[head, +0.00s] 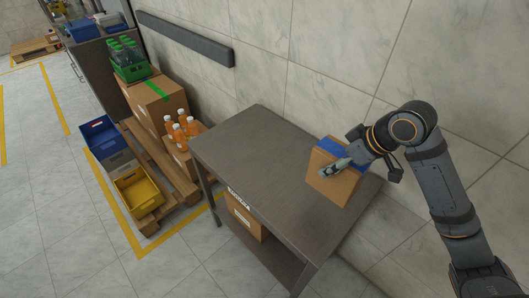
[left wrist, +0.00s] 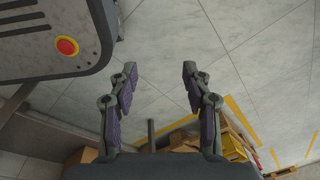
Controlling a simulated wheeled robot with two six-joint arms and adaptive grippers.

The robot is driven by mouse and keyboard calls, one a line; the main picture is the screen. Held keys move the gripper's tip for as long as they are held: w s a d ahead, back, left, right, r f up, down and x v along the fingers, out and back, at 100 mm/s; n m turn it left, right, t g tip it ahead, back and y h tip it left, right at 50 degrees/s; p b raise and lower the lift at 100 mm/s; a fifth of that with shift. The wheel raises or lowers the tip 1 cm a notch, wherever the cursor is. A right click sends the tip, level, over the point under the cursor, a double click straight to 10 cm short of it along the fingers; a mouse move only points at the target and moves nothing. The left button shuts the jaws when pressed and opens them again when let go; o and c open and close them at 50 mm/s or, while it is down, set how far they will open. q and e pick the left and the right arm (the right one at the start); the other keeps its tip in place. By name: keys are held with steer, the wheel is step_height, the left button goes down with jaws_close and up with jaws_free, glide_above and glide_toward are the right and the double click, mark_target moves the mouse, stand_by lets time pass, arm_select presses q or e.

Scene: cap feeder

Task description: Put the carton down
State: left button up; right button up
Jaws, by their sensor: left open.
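The brown carton (head: 337,188) with a blue top band is upright at the right end of the grey metal table (head: 250,150). Its base appears at the tabletop, but I cannot tell whether it touches. My right gripper (head: 338,168) reaches in from the right, with one finger across the carton's near face. The other finger is hidden, so its grip is unclear. My left gripper (left wrist: 157,90) is open and empty in the left wrist view, over the floor; it is outside the head view.
Another carton (head: 250,218) is on the table's lower shelf. Left of the table, a pallet (head: 160,165) holds boxes and orange bottles (head: 181,125), with a yellow crate (head: 138,192) beside them. The wall is close behind. The tabletop's left and middle are clear.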

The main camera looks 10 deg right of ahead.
steer(key=shift+w+a+f, duration=0.25)
steer(key=shift+w+f, duration=0.05)
steer(key=shift+w, duration=0.05)
arm_select(q)
steer(key=shift+s+d+r+p, duration=0.45)
steer(key=shift+s+r+p, duration=0.15)
steer(key=shift+r+p, duration=0.05)
steer(key=shift+s+d+r+p, duration=0.4)
steer(key=shift+s+r+p, duration=0.15)
steer(key=shift+r+p, duration=0.1)
arm_select(e)
steer(key=w+a+f, duration=0.6)
steer(key=w+f, duration=0.4)
steer(key=f, duration=0.2)
steer(key=shift+a+f, duration=0.1)
steer(key=shift+f, duration=0.05)
steer(key=o, duration=1.8)
steer(key=shift+c, duration=0.2)
